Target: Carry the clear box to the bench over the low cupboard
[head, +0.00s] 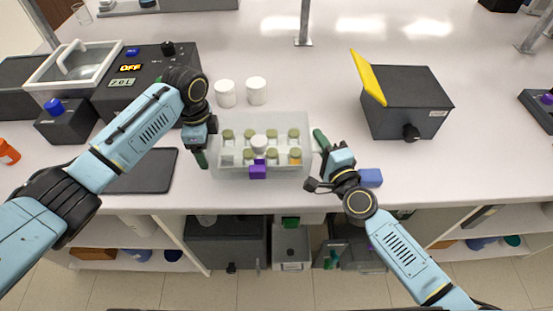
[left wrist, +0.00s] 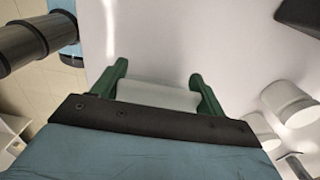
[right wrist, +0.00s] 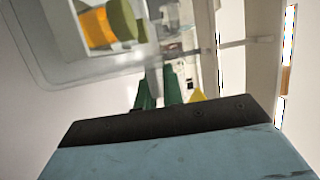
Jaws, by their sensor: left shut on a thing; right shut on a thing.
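The clear box (head: 214,150) is between my two grippers at the near edge of the white bench (head: 330,60). It holds several vials with olive caps, a white-capped one and an orange one; a purple piece (head: 258,171) sits at its front. My left gripper (head: 201,157) is shut on the box's left side, with a pale strip between its fingers in the left wrist view (left wrist: 158,85). My right gripper (head: 321,141) is shut at the box's right side; its fingers show close together in the right wrist view (right wrist: 157,88). I cannot tell whether the box touches the bench.
Two white cups (head: 225,93) stand behind the box. A dark box with a yellow flap (head: 410,100) stands at right, a blue block (head: 370,178) near my right gripper. A dark tray (head: 145,172) and a device (head: 130,85) are at left. Shelves hold dark bins (head: 225,242) below.

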